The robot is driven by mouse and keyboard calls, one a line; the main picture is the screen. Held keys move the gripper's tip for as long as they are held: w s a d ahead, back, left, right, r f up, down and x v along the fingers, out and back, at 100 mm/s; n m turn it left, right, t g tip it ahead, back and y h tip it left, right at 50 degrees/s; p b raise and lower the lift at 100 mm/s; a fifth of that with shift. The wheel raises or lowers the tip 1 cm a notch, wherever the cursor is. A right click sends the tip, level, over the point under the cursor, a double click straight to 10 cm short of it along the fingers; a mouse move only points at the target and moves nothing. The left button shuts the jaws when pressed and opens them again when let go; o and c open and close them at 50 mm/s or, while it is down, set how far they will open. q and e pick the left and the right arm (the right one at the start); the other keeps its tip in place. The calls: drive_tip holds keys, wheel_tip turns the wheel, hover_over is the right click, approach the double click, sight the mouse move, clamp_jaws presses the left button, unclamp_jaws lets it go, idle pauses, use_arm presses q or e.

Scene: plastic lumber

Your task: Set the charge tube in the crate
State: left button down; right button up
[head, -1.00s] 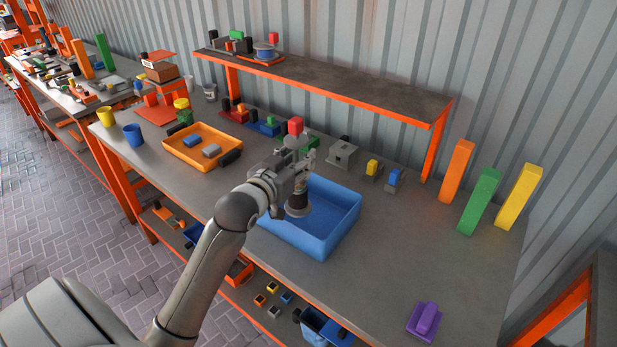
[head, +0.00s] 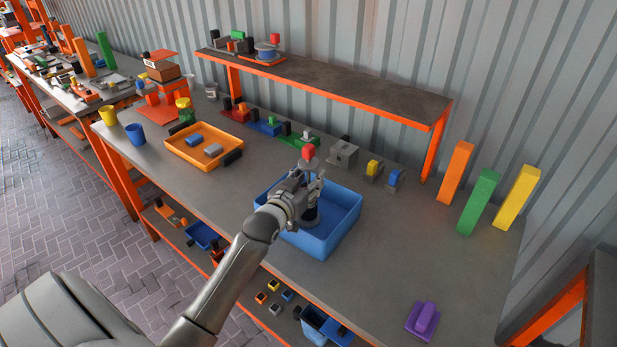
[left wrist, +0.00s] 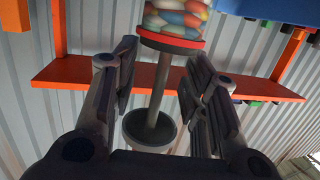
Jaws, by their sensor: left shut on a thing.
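My left gripper (head: 310,190) is shut on the stem of an upright piece that I take as the charge tube. The blue crate (head: 340,228) is under the gripper. The foot shows within the crate's outline; I cannot tell whether it touches the floor.
An orange tray (head: 190,158) with small blocks lies to the left. Several small fixtures stand behind the crate, near a raised shelf (head: 330,80). Orange, green (head: 479,202) and yellow posts stand at right. A purple piece (head: 424,320) lies at the front right.

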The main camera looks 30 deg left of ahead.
use_arm(q)
drive_tip(key=shift+f, duration=0.1)
drive_tip(key=c, duration=1.1)
unclamp_jaws()
drive_tip(key=shift+o, duration=1.2)
drive_tip(key=shift+s, duration=0.15)
drive_tip(key=b+v, duration=0.1)
drive_tip(key=v, duration=1.1)
drive_tip(key=shift+b, duration=0.4)
